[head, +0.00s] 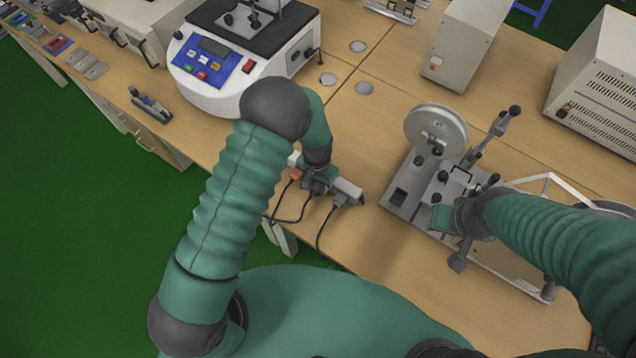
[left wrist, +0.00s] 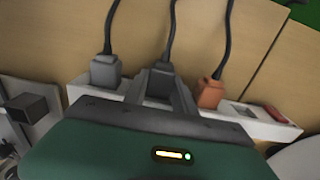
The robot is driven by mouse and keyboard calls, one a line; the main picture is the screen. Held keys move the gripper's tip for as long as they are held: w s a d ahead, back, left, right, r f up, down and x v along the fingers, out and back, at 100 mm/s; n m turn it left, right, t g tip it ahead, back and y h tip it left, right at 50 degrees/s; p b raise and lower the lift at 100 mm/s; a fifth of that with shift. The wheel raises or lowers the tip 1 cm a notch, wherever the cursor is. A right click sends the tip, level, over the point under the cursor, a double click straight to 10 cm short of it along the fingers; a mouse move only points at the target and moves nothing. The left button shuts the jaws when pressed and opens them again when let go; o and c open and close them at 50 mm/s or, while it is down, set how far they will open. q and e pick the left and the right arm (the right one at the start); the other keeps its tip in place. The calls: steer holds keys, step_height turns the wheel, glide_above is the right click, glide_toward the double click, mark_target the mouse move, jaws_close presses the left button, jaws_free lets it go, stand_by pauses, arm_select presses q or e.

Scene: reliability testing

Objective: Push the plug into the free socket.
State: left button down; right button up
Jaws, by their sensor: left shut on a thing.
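A white power strip (head: 350,190) lies near the front edge of the table. My left gripper (head: 316,188) is over its middle, shut on a dark grey plug (left wrist: 159,82) with a black cord; in the left wrist view the gripper's two fingers (left wrist: 160,95) flank this plug. A lighter grey plug (left wrist: 106,71) sits in the strip on one side and an orange plug (left wrist: 210,92) on the other. The held plug is at the strip between them; its pins and the socket under it are hidden. My right gripper (head: 440,217) is beside a grey bench device, its fingers unclear.
A white tester with a blue panel (head: 207,60) stands behind my left arm. The grey bench device with a round disc (head: 436,130) is at right. Cords hang over the table's front edge. Table between strip and tester is partly clear.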

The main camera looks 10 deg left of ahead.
arm_select(q)
steer(key=shift+w+d, duration=0.15)
steer(key=shift+w, duration=0.35)
stand_by(0.8)
steer(key=c, duration=0.9)
jaws_free()
steer(key=shift+c, duration=0.2)
steer(key=shift+r, duration=0.1)
steer(key=shift+w+r, duration=0.1)
steer(key=shift+r, duration=0.3)
step_height(320, 180, up, 16)
steer(key=b, duration=0.1)
steer(key=s+a+r+n+t, duration=0.1)
steer(key=s+a+n, duration=0.1)
steer(key=s+a, duration=0.2)
steer(key=s+a+r+n+t, duration=0.1)
steer(key=s+a, duration=0.3)
steer(key=s, duration=0.6)
steer(key=shift+a+r+n+t, duration=0.2)
steer(key=shift+r+n+t, duration=0.1)
steer(key=shift+r+n, duration=0.25)
